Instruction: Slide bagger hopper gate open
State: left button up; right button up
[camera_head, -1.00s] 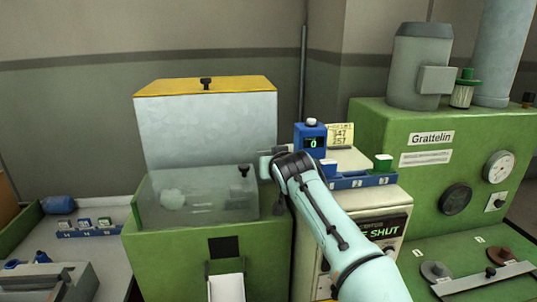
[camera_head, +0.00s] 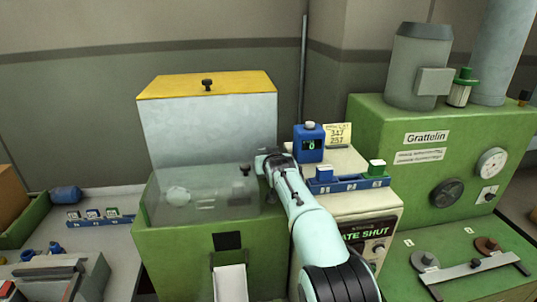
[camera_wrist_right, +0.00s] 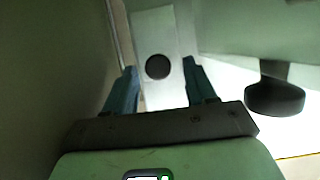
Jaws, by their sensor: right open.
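The bagger is a green box with a clear cover (camera_head: 215,203), below a pale hopper (camera_head: 205,130) with a yellow lid (camera_head: 207,84). My right gripper (camera_head: 266,160) is at the right side of the hopper's foot in the head view; its fingertips are hard to make out there. In the right wrist view my right gripper (camera_wrist_right: 160,68) is open. A round dark knob (camera_wrist_right: 157,67) on a pale plate (camera_wrist_right: 152,25) shows between its two teal fingers, not gripped. I cannot tell how deep the knob sits between them. The left gripper is not in view.
A cream cabinet beside the bagger has a display (camera_head: 365,233) reading "...ATE SHUT". On it stand a blue counter (camera_head: 309,143) and a blue rack (camera_head: 346,184), close to my right arm. Another dark knob (camera_wrist_right: 275,97) is right of the fingers in the wrist view.

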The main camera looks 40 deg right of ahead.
jog(key=shift+w+d+f, duration=0.2)
jog(key=shift+w+d, duration=0.05)
jog(key=shift+w, duration=0.1)
